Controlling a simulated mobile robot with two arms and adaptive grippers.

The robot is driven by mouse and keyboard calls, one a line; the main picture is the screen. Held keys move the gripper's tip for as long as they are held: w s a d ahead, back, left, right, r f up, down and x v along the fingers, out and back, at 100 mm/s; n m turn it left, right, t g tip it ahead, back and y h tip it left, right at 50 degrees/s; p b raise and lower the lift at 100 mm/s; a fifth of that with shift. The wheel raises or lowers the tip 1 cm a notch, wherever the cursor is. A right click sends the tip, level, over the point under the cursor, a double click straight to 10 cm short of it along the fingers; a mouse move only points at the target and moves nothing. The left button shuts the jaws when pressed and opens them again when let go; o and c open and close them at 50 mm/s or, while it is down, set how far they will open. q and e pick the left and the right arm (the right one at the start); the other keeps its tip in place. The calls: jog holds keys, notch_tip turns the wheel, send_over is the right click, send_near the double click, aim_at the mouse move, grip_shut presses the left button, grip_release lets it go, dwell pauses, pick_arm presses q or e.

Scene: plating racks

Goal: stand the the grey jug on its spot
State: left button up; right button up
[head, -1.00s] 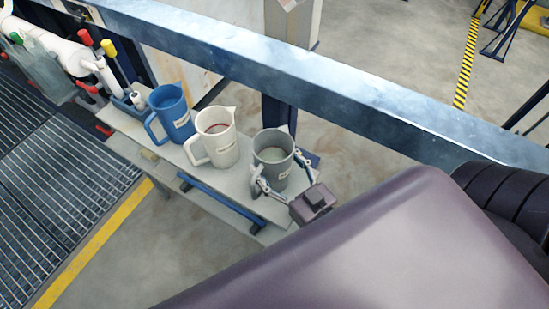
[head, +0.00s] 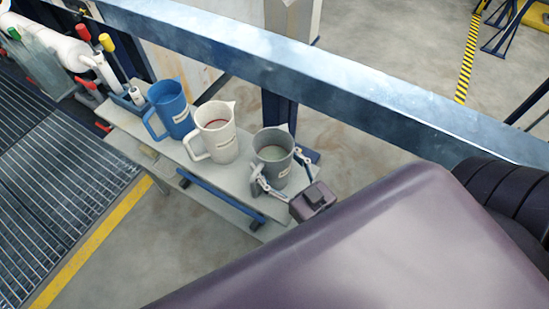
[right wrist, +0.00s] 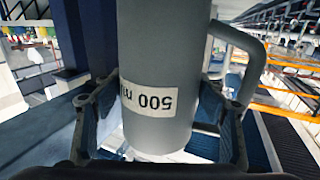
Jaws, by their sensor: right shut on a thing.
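The grey jug (head: 268,175) is upright at the right end of a narrow pale shelf (head: 215,178), with liquid visible inside. My right gripper (head: 277,168) is shut on its body, one finger on each side. My left gripper is not in view.
A white jug (head: 221,145) and a blue jug (head: 172,105) stand in a row to the left on the shelf. A thick blue-grey beam (head: 330,90) runs behind. Levers and a white pipe (head: 66,52) are at the left end, beside a floor grating (head: 50,160).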

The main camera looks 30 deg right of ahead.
jog(key=o, duration=2)
jog(key=shift+o, duration=0.2)
jog(key=shift+f, duration=0.2)
jog(key=shift+s, duration=0.1)
jog(key=s+d, duration=0.1)
jog(key=s, duration=1)
jog(key=shift+s+d+r, duration=0.2)
jog(key=shift+s+d, duration=0.1)
jog(key=shift+s, duration=0.05)
